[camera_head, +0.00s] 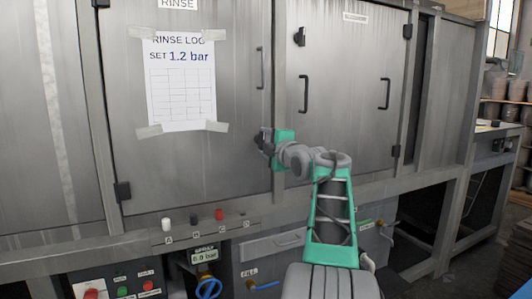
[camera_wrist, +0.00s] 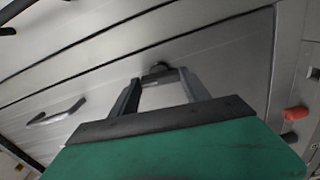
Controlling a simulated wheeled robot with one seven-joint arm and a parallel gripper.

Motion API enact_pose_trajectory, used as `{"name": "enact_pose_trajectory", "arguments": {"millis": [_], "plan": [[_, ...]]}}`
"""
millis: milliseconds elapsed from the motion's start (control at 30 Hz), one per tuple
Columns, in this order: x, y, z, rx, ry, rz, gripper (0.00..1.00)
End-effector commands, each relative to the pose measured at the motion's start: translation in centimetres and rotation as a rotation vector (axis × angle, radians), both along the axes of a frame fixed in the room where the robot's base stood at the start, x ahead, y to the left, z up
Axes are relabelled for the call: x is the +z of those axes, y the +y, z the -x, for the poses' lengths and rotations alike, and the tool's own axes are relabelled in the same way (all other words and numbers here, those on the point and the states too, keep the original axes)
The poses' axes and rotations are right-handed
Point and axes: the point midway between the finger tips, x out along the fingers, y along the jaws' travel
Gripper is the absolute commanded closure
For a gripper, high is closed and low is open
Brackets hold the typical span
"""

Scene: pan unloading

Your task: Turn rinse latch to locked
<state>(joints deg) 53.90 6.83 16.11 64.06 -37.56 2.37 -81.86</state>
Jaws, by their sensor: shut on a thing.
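The rinse door (camera_head: 225,90) is a grey metal panel labelled RINSE, and it looks closed. My gripper (camera_head: 264,141) is at its right edge, below the door's bar handle (camera_head: 260,68). The dark rinse latch (camera_wrist: 158,70) sits between my fingertips in the wrist view, and my gripper (camera_wrist: 158,84) is shut on it. In the head view the latch is mostly hidden by my gripper, so its angle cannot be told.
A similar latch (camera_head: 299,37) and two bar handles are on the closed door to the right. Below is a ledge with a red knob (camera_head: 219,214), a black knob and a white knob. A blue valve wheel (camera_head: 208,288) is lower down. A taped rinse log (camera_head: 180,85) hangs on the rinse door.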

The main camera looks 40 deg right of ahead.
Motion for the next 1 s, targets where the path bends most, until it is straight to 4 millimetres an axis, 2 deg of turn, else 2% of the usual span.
{"name": "enact_pose_trajectory", "arguments": {"millis": [300,800,833,1000], "plan": [[-0.09,0.01,-0.01,0.001,0.031,0.107,0.86],[0.03,0.01,0.00,0.000,0.036,0.122,0.86],[0.03,0.00,0.00,0.000,0.036,0.122,0.43],[0.02,-0.01,0.00,0.000,0.036,0.121,0.29]]}}
